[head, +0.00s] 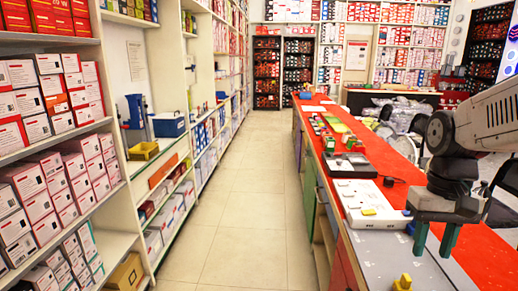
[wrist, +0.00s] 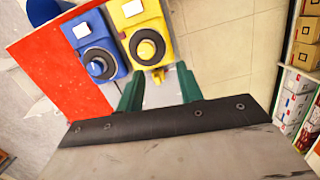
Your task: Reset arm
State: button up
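My gripper (head: 434,248) hangs at the right of the head view, above the near part of the long counter (head: 383,160) with its red top. Its two green fingers are apart with nothing held between them. In the wrist view my gripper (wrist: 159,90) also shows its fingers spread. Beyond the fingertips there lie a blue object (wrist: 80,34) and a yellow object (wrist: 128,20), each with a black ring on it. The arm is bent, with its pale link at the right edge of the head view.
A white board (head: 368,200), a black item (head: 350,165) and a small yellow piece (head: 403,283) are on the counter. Shelves of red-and-white boxes (head: 40,185) line the left. The tiled aisle (head: 238,200) between them is clear.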

jog(key=s+a+r+n+t, duration=0.1)
jog(key=s+a, duration=0.2)
jog(key=s, duration=0.3)
jog(key=s+a+t, duration=0.1)
jog(key=s+a, duration=0.1)
jog(key=s, duration=0.4)
jog(key=shift+s+a+r+n+t, duration=0.25)
jog(key=shift+a+r+n+t, duration=0.1)
jog(key=shift+a+n+t, duration=0.05)
